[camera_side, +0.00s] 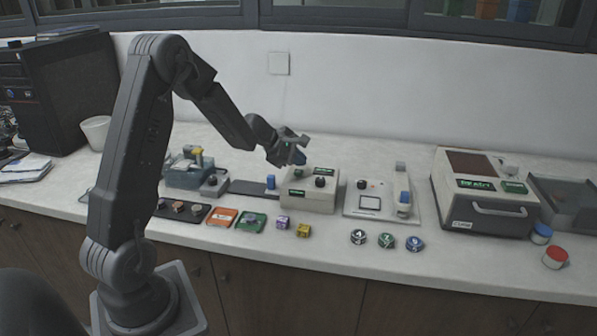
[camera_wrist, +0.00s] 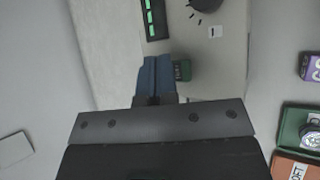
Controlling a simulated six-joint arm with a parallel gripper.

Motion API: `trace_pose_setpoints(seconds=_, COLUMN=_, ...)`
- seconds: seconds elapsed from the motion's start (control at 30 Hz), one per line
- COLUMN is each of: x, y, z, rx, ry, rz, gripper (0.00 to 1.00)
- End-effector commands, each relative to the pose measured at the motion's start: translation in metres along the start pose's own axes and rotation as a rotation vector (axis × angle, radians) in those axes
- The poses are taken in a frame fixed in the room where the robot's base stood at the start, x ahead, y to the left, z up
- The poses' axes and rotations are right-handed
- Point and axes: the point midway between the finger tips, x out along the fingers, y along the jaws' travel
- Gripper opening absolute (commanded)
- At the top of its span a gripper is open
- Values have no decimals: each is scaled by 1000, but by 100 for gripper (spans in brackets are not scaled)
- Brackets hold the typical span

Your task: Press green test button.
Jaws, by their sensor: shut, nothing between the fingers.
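The beige control box (camera_side: 309,196) stands mid-counter in the side view, with a dark knob and a display on its top. It fills the upper middle of the wrist view (camera_wrist: 215,50). The green button (camera_wrist: 182,70) is on its top face, partly covered by my gripper in the wrist view. It shows small in the side view (camera_side: 298,173), just below the fingertips. My gripper (camera_wrist: 155,75) has blue fingertips, shut and empty. In the side view my gripper (camera_side: 299,158) is above the box's back left part. I cannot tell whether the fingertips touch the button.
Small cubes, round tokens and coloured trays lie in front.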

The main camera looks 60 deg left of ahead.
Motion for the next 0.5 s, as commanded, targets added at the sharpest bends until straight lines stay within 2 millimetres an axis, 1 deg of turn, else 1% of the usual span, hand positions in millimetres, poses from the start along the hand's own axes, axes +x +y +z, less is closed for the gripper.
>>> trace_pose_setpoints(seconds=0.27, x=0, y=0, z=0, rx=0, ry=0, rz=0, gripper=0)
trace_pose_setpoints(seconds=0.5, x=5, y=-4, z=-4, rx=-1, ry=0, rz=-1, gripper=0)
